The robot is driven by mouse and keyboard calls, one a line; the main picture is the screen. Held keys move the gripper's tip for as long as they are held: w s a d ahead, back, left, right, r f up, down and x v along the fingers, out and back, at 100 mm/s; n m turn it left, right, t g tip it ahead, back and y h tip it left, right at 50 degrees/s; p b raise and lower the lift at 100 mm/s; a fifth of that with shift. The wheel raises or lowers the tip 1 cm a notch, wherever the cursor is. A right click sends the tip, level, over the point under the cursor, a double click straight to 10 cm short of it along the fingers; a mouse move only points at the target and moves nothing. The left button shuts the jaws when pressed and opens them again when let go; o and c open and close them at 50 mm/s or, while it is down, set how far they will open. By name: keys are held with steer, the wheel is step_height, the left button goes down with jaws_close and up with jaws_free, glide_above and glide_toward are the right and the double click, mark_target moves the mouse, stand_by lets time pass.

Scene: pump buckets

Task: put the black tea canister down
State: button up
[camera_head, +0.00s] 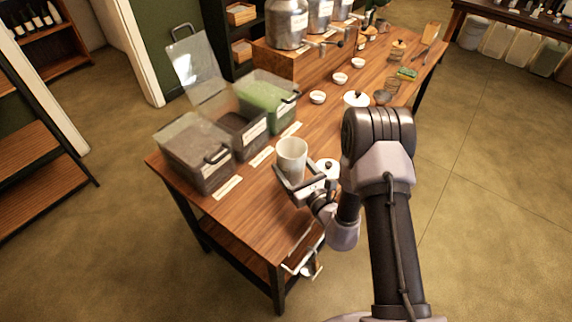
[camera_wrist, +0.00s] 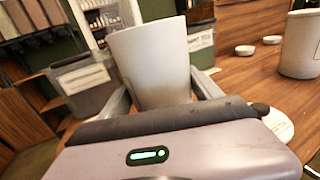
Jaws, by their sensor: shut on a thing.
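My gripper (camera_head: 297,182) is shut on a white, open-topped canister (camera_head: 291,157), which stands upright between the fingers. In the wrist view the canister (camera_wrist: 150,62) fills the middle, with a finger at each side. No label shows on the side I see, so I cannot read whether it is black tea. It is over the near part of the wooden table (camera_head: 262,222); I cannot tell whether its base touches the top. A white lid with a black knob (camera_head: 327,167) lies just right of it, partly behind my gripper.
Lidded clear bins stand to the left, one dark (camera_head: 194,152) and one with green contents (camera_head: 262,97), one lid raised. Label cards (camera_head: 227,187) lie before them. Another white lid-topped canister (camera_head: 356,99) and small bowls (camera_head: 317,97) stand farther back. The table's near left corner is bare.

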mark_target(279, 166)
steer(key=a, duration=0.3)
steer(key=shift+a+f, duration=0.2)
steer(key=shift+a, duration=0.2)
steer(key=shift+a+f+b, duration=0.1)
steer(key=shift+f+b, duration=1.05)
steer(key=shift+f, duration=0.55)
steer(key=shift+f, duration=0.2)
steer(key=o, duration=1.7)
steer(key=shift+r, duration=0.1)
